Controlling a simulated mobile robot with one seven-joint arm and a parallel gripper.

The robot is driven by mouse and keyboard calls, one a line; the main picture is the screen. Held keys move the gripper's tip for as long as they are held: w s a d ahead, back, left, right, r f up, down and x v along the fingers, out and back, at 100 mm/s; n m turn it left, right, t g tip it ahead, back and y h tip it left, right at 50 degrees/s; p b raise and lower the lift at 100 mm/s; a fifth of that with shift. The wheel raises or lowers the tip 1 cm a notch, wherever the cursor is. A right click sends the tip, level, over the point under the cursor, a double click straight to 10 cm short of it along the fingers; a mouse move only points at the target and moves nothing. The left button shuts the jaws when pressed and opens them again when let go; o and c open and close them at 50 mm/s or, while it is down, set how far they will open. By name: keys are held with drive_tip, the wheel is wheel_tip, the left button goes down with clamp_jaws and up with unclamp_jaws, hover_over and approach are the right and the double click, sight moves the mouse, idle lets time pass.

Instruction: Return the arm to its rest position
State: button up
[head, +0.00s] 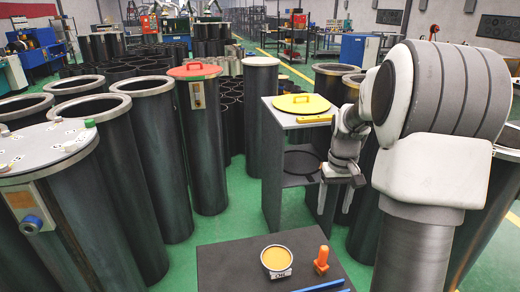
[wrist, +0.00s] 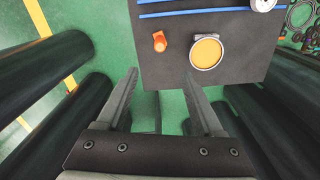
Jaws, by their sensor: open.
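My gripper (head: 335,195) hangs from my arm at right of centre in the head view, fingers pointing down, next to the grey shelf stand. In the wrist view my gripper (wrist: 166,95) is open, with nothing between its two fingers. Beyond the fingertips lies a dark table (wrist: 165,65). On it are an orange plug-like piece (wrist: 159,41) and a round container with an orange-yellow top (wrist: 206,52). The same table (head: 225,265) shows at the bottom of the head view, with the container (head: 276,260) and the orange piece (head: 321,261).
The grey stand (head: 285,150) holds a yellow lid (head: 301,103) on top. Tall dark flanged cylinders crowd the left, including one with a red lid (head: 195,70), and more stand close behind my arm. Blue rods (wrist: 205,11) lie on the table. Green floor (head: 215,225) shows between.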

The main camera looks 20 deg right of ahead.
drive_tip(key=s+a+r+n+t, duration=0.1)
drive_tip(key=s+a+r+t, duration=0.1)
drive_tip(key=s+a+r, duration=0.2)
drive_tip(key=s+a+r+n+t, duration=0.1)
drive_tip(key=s+a+r, duration=0.2)
drive_tip(key=s+a, duration=0.5)
drive_tip(key=s+a+r+t, duration=0.2)
drive_tip(key=s+a+r, duration=0.2)
drive_tip(key=s+a, duration=0.2)
drive_tip(key=shift+s+a+r+n+t, duration=0.2)
drive_tip(key=shift+a+r+n+t, duration=0.15)
drive_tip(key=shift+a, duration=1.05)
